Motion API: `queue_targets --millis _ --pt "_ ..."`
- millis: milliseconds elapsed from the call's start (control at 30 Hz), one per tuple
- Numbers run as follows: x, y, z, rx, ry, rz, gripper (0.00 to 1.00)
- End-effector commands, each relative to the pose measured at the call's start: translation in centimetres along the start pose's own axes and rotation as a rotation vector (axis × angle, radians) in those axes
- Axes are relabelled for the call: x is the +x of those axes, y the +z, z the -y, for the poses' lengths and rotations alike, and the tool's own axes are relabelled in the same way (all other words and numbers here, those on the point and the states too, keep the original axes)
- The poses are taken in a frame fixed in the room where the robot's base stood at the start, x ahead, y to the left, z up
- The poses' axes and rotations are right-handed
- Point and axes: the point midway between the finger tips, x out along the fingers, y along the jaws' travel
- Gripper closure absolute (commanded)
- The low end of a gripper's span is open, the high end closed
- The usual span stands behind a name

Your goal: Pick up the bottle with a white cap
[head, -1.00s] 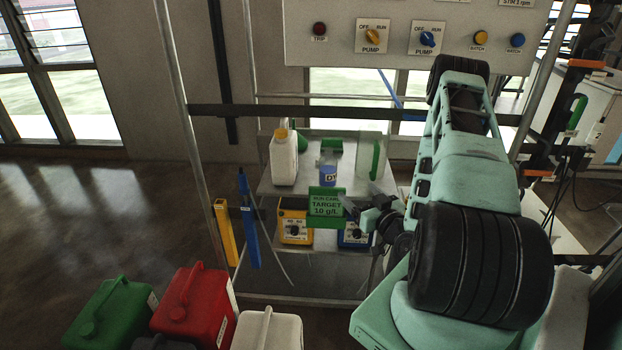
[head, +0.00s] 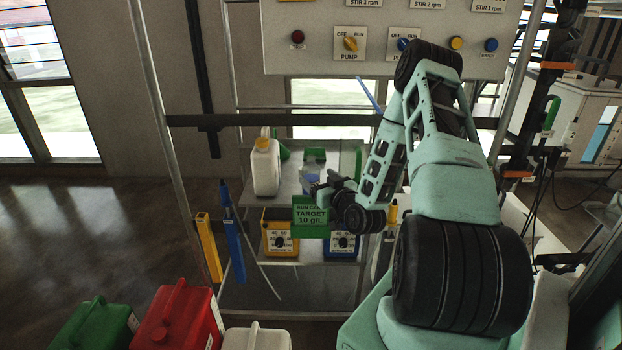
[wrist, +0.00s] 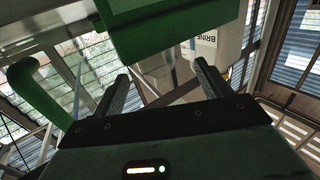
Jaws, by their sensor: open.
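My gripper (head: 318,190) is in front of the shelf, just above the green target sign (head: 310,215). In the wrist view its two fingers (wrist: 160,73) are apart with nothing held between them. A pale container with a BRINE label (wrist: 205,42) shows beyond the fingers. No white cap is clearly visible.
A green part (wrist: 160,28) crosses the top of the wrist view close by. Yellow (head: 280,238) and blue boxes sit on the lower shelf. A dark bar (head: 280,120) spans above the shelves. Green and red cans (head: 178,318) stand at front left.

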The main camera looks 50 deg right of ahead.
Motion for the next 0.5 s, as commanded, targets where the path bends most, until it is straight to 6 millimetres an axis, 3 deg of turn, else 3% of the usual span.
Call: queue_targets --millis 233,500 --pt "3.5 0.0 -0.5 0.0 0.001 -0.003 0.24" --pt "4.0 0.2 -0.5 0.0 0.0 -0.001 0.24"
